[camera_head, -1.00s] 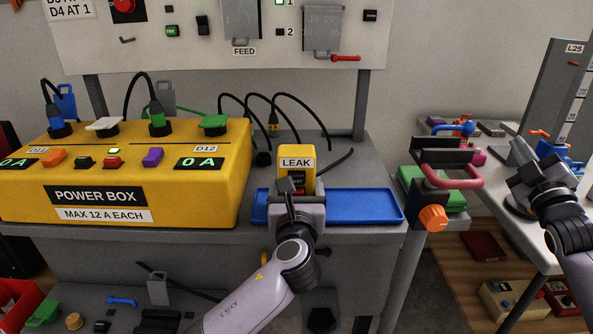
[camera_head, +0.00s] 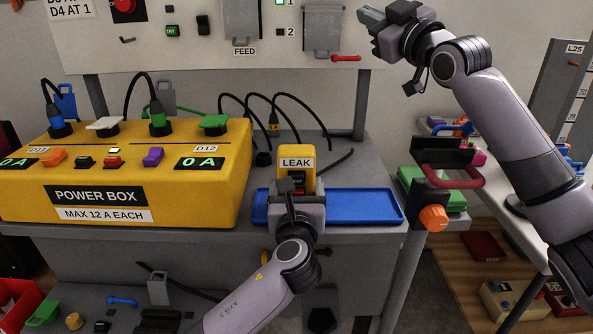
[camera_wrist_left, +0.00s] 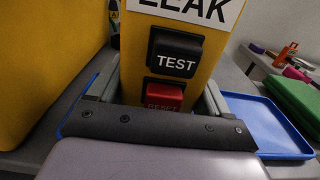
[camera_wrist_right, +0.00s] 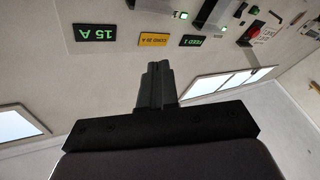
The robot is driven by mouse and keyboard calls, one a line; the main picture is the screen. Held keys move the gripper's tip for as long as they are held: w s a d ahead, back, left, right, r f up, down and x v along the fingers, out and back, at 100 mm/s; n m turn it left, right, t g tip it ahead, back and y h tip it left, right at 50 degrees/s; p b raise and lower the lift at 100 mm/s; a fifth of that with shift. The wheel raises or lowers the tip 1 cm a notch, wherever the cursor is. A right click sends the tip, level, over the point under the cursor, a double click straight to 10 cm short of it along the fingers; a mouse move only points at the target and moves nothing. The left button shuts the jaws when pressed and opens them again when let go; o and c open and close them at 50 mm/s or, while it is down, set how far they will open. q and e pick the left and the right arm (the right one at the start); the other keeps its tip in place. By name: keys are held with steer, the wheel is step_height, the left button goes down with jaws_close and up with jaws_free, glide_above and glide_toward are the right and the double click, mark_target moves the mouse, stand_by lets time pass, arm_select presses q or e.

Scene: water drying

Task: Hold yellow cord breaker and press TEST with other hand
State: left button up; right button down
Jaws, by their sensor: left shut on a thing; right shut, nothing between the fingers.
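The yellow cord breaker (camera_head: 284,155), labelled LEAK, stands upright at the blue tray's left part. In the left wrist view its black TEST button (camera_wrist_left: 175,55) sits above a red RESET button (camera_wrist_left: 164,95), which is partly hidden by my gripper. My left gripper (camera_head: 298,192) is shut on the breaker's lower part, with fingers on both sides (camera_wrist_left: 160,105). My right gripper (camera_head: 368,20) is shut and empty, raised high at the upper right in front of the wall panel, well apart from the breaker. Its closed fingers show in the right wrist view (camera_wrist_right: 157,85).
The blue tray (camera_head: 365,206) lies on the grey bench. A yellow power box (camera_head: 215,140) stands close on the left. Black cords (camera_head: 310,105) curve behind the breaker. A red-handled clamp-like part with an orange knob (camera_head: 433,218) is at the bench's right edge.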

steer(key=s+a+f+n+g, duration=0.2)
steer(key=a+f+n+g, duration=0.25)
steer(key=a+n, duration=0.3)
steer(key=n+g+h, duration=0.5)
steer(key=n+g, duration=0.2)
steer(key=n, duration=0.4)
glide_above(297, 172)
steer(key=s+a, duration=0.2)
step_height(297, 172, down, 7)
steer(key=s+d+f+n+g+h, duration=0.1)
steer(key=s+d+n+g+h, duration=0.1)
steer(key=s+n+h, duration=0.2)
steer(key=shift+s+f+n+h, duration=0.35)
steer(key=shift+s+n, duration=0.5)
steer(key=shift+n, duration=0.2)
steer(key=x, duration=1)
steer(key=shift+s+f, duration=0.1)
